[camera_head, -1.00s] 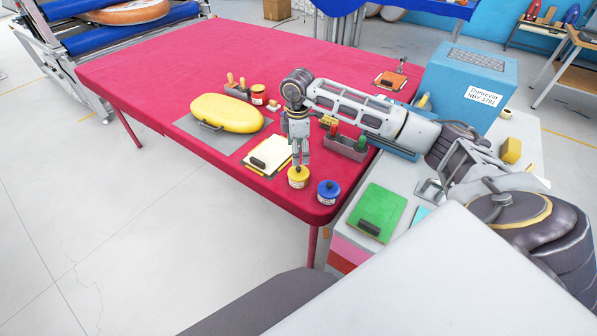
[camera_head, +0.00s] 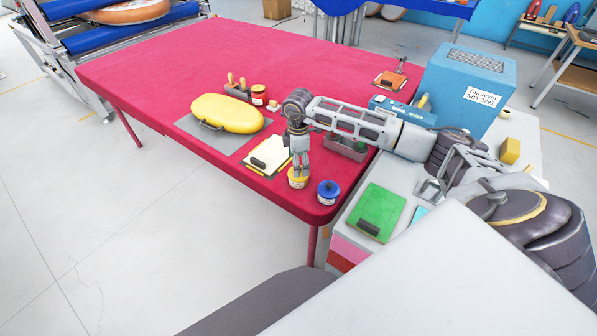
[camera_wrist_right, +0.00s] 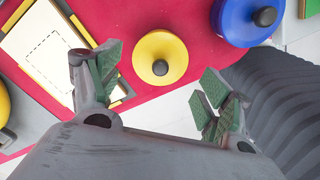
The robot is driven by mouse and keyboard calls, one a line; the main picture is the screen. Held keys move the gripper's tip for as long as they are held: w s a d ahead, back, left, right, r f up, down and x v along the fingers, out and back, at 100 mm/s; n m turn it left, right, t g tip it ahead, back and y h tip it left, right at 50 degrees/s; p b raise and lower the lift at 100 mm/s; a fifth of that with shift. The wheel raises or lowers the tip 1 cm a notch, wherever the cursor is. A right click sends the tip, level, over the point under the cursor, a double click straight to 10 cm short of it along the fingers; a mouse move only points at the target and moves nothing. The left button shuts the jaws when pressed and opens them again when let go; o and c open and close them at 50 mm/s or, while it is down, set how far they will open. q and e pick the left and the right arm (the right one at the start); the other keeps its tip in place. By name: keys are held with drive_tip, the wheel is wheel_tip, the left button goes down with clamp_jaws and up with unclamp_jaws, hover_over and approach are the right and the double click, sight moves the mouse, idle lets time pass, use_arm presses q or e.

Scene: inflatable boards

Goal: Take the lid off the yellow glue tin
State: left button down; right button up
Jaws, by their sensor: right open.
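The yellow glue tin (camera_head: 297,182) stands upright near the front right corner of the red table. Its yellow lid with a dark round knob (camera_wrist_right: 160,67) is on it, seen from above in the right wrist view. My right gripper (camera_head: 299,174) points down over the tin and hides much of its top in the head view. In the right wrist view the right gripper (camera_wrist_right: 160,85) is open, its green-padded fingers apart on either side of the lid. My left gripper is not in view.
A blue-lidded tin (camera_head: 328,192) stands close to the right of the yellow tin; it also shows in the right wrist view (camera_wrist_right: 247,20). A clipboard (camera_head: 268,155) lies to the left. A grey tool holder (camera_head: 345,147) stands behind. The red table's (camera_head: 180,60) far left is clear.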

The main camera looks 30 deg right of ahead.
drive_tip(key=shift+f, duration=1.55)
drive_tip(key=shift+c, duration=0.4)
drive_tip(key=shift+s, duration=0.15)
clamp_jaws()
